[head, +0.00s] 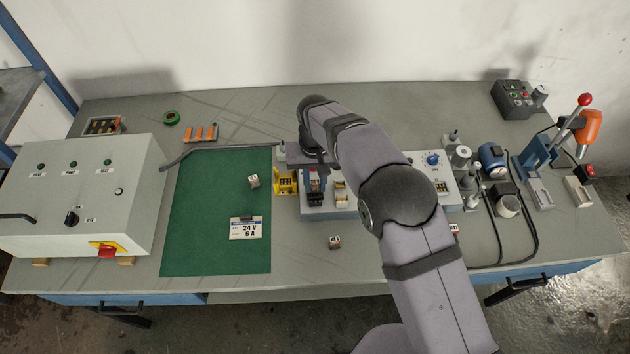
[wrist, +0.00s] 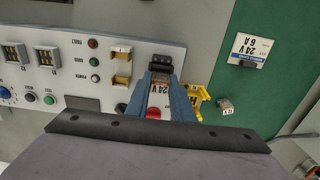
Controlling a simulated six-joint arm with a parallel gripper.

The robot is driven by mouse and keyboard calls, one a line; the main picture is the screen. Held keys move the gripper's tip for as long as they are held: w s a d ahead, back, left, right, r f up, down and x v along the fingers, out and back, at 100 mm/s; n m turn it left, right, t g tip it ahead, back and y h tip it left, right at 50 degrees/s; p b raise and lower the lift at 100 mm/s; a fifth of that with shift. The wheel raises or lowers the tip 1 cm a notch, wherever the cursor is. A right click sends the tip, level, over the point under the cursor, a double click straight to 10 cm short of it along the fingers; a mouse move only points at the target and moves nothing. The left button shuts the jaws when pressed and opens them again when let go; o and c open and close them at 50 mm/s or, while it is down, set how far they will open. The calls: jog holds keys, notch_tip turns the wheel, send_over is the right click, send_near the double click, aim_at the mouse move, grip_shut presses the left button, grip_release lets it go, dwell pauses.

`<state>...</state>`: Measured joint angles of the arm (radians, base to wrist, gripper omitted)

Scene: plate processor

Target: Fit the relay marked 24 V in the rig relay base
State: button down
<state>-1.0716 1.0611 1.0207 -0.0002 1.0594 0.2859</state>
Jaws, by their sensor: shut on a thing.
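My gripper (head: 316,184) is over the left end of the test rig (head: 312,212). In the wrist view its two blue fingers (wrist: 160,92) are shut on a small relay (wrist: 159,86) with a pale, pinkish top; its marking is too small to read surely. A black socket (wrist: 162,63), which looks like the rig relay base, shows just past the fingertips. I cannot tell whether the relay touches it. A card (head: 246,229) reading 24 V, 6 A lies on the green mat (head: 200,220).
Loose relays stand on the mat (head: 253,182) and on the bench front (head: 335,242). A yellow holder (head: 286,182) stands just left of the rig. A grey control box (head: 75,190) fills the left. A motor (head: 492,160) and a lever press (head: 540,150) crowd the right.

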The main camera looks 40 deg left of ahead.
jog(key=shift+d+f+b, duration=0.1)
jog(key=shift+f+b, duration=0.2)
jog(key=shift+f, duration=0.3)
jog(key=c, duration=1.5)
grip_release()
jog(key=shift+s, duration=0.1)
jog(key=shift+o, duration=0.2)
jog(key=shift+f, duration=0.1)
